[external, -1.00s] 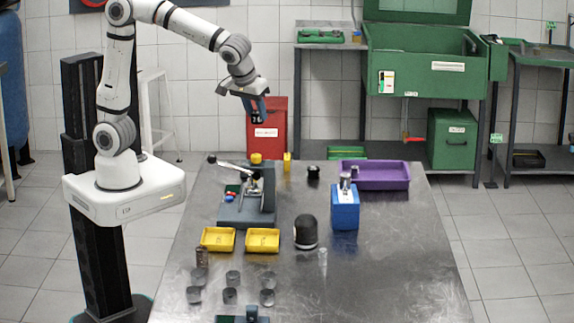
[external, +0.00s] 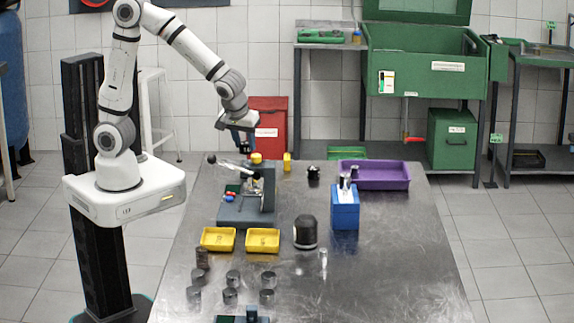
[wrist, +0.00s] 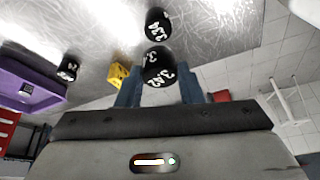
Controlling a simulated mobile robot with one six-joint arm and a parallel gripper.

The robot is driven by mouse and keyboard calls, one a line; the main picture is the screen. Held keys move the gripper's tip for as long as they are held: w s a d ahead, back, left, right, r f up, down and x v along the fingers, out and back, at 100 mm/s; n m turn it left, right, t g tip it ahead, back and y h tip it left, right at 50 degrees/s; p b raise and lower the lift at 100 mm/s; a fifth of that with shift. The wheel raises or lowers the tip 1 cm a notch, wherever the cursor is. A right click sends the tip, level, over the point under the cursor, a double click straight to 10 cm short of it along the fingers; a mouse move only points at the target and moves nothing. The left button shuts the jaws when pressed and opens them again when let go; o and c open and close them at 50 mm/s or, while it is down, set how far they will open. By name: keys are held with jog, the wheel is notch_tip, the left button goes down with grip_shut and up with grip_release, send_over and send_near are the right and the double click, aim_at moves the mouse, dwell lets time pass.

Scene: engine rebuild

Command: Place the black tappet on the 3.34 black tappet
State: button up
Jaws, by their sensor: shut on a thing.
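My gripper (wrist: 160,95) has two blue fingers and is shut on a black tappet (wrist: 158,68) with white numbers that seem to read 3.42. In the wrist view, another black piece with white marks, which seem to read 3.34 (wrist: 158,25), shows just beyond the held one. I cannot tell whether the two touch. In the external view, my gripper (external: 243,140) is at the table's back left, above the lever press, with the tappet's dark end (external: 245,150) below it. I cannot pick out the 3.34 piece there.
Two yellow trays (external: 218,239), a black domed piece (external: 305,231), a blue block (external: 345,208) and a purple tray (external: 385,181) share the table. Several dark cylinders (external: 230,296) stand at the front left. The right front is clear.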

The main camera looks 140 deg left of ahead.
aim_at(244, 153)
jog(key=shift+f, duration=2.25)
jog(key=shift+f, duration=0.15)
jog(key=o, duration=1)
jog(key=shift+c, duration=0.2)
